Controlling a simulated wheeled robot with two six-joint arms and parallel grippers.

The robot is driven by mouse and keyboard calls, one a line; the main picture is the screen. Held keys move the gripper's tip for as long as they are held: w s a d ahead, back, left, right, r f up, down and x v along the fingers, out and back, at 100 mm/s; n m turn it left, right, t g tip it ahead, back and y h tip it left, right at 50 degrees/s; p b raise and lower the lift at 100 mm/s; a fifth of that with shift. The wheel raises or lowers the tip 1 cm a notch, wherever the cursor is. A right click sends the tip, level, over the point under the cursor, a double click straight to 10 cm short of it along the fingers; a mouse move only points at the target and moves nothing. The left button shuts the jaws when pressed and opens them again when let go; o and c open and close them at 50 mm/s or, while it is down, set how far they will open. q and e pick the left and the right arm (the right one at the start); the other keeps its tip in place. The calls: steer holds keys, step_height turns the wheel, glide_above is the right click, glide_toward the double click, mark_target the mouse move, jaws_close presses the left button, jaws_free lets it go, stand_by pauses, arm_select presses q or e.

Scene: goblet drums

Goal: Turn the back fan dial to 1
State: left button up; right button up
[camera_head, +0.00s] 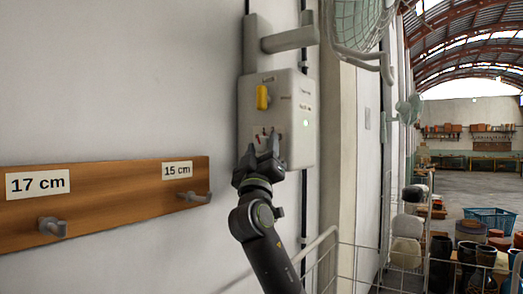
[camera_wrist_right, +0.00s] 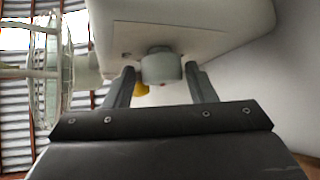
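A pale control box (camera_head: 300,120) is fixed to the wall at the centre of the head view, below the fan (camera_head: 358,25). A yellow knob (camera_head: 262,97) is on its upper front. A small red mark shows just above my right gripper (camera_head: 263,152), which is at the lower front of the box. In the right wrist view, a grey round dial (camera_wrist_right: 161,67) sits between the two open fingers of this gripper (camera_wrist_right: 160,88), with slim gaps at its sides. Part of the yellow knob (camera_wrist_right: 142,90) shows beyond it. The dial's scale is unreadable. My left gripper is out of view.
A wooden rail (camera_head: 110,194) with grey pegs and labels "17 cm" and "15 cm" runs along the wall at left. A white wire rack (camera_head: 345,245) stands right of my arm. Drums and a blue basket (camera_head: 490,220) are farther right.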

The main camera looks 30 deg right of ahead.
steer(key=shift+o, duration=0.7)
steer(key=shift+w+f, duration=0.1)
steer(key=shift+a+f, duration=0.15)
steer(key=shift+f, duration=0.1)
steer(key=b+v, duration=0.6)
steer(key=v, duration=1.1)
